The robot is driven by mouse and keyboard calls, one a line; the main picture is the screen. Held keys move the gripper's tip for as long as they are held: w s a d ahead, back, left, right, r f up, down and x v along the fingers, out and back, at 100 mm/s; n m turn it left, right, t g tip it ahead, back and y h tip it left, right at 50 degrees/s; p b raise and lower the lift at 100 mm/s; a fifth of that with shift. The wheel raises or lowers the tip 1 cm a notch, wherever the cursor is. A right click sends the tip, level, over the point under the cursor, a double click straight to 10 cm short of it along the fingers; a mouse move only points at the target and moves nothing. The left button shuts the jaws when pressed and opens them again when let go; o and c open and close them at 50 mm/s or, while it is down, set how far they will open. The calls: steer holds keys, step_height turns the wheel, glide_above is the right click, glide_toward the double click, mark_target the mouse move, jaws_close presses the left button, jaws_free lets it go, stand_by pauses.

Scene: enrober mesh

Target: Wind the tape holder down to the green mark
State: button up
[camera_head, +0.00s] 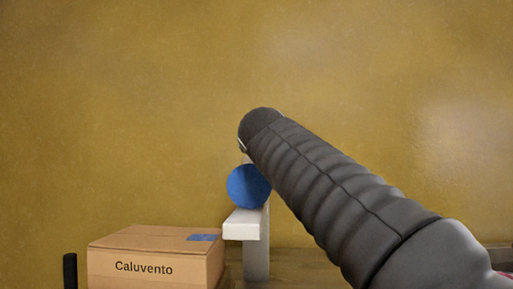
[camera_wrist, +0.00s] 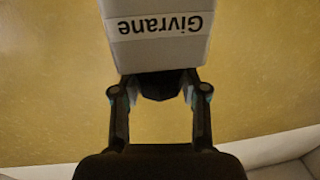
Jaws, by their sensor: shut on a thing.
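In the wrist view my gripper (camera_wrist: 153,92) has its two fingers on either side of a dark knob-like piece (camera_wrist: 158,84) and is shut on it. This piece sits right at the lower edge of a pale grey block (camera_wrist: 158,52) with a "Givrane" label, upside down in this view. In the head view my dark, ribbed arm sleeve hides my gripper and whatever it holds. A blue round thing (camera_head: 248,186) shows beside the arm, just above a white bracket (camera_head: 242,223) on a post. I cannot make out the tape holder or a green mark in either view.
A cardboard box (camera_head: 150,262) marked "Caluvento", with a blue patch on top, stands left of the white bracket. A short dark post (camera_head: 70,271) stands at the lower left. A mustard wall (camera_head: 130,110) fills the back. The space above the box is clear.

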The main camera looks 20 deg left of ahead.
steer(key=shift+a+m+t+h+b, duration=0.15)
steer(key=shift+m+t+h+b, duration=0.35)
steer(key=shift+m+h, duration=1.5)
steer(key=shift+m+h+p, duration=0.5)
steer(key=shift+h+p, duration=0.1)
steer(key=shift+h, duration=1.2)
steer(key=shift+f, duration=0.1)
steer(key=o, duration=1.2)
steer(key=shift+c, duration=0.2)
steer(key=shift+d, duration=0.2)
